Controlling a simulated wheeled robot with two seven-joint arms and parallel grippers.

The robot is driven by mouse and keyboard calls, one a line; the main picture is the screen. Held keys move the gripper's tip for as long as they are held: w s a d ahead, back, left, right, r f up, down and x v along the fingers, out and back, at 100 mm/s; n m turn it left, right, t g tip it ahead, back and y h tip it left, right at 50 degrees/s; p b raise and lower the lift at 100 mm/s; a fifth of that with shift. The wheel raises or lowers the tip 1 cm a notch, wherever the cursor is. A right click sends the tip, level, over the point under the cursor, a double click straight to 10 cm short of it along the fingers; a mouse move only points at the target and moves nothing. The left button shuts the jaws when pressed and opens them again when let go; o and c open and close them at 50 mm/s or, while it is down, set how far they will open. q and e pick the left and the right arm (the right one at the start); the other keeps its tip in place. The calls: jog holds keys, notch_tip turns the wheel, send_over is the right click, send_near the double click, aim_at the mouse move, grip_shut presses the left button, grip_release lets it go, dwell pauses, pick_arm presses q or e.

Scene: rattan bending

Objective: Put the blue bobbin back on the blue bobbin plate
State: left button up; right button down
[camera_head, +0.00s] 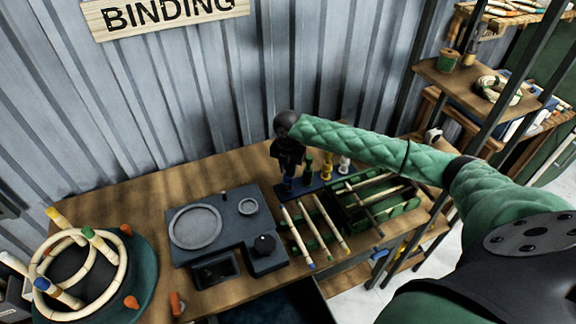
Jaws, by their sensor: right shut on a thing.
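The blue bobbin (288,184) is upright at the left end of a dark blue bobbin rack (318,187) on the bench. My right gripper (287,171) reaches down over it from above and is shut on its top. The gripper hides the bobbin's upper part. I cannot tell whether the bobbin's base touches the rack or hangs just above it. The blue bobbin plate is not clearly distinct from the rack at this size. My left gripper is not in view.
Green (308,166), yellow (327,165) and white (345,163) bobbins stand to the right on the rack. Rattan sticks (330,225) and a green tray (378,213) lie in front and right. A dark grey station (215,232) stands left; a corrugated wall (150,110) is behind.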

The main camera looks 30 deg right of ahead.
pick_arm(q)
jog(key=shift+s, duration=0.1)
pick_arm(e)
jog(key=shift+f, duration=0.25)
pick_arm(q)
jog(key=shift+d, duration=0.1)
pick_arm(e)
jog(key=c, duration=1.2)
grip_release()
jog(key=shift+o, duration=0.2)
jog(key=shift+r, duration=0.1)
jog(key=shift+r+b, duration=0.4)
jog(key=shift+b, duration=0.05)
notch_tip(320, 180, up, 4)
jog(key=shift+f+b, duration=0.1)
jog(key=shift+b, duration=0.95)
notch_tip(320, 180, up, 6)
jog(key=shift+r+b, duration=0.2)
jog(key=shift+b, duration=1.05)
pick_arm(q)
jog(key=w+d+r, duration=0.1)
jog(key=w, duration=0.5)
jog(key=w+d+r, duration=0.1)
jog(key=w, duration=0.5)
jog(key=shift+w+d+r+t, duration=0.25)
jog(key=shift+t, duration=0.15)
pick_arm(e)
jog(key=shift+r, duration=0.6)
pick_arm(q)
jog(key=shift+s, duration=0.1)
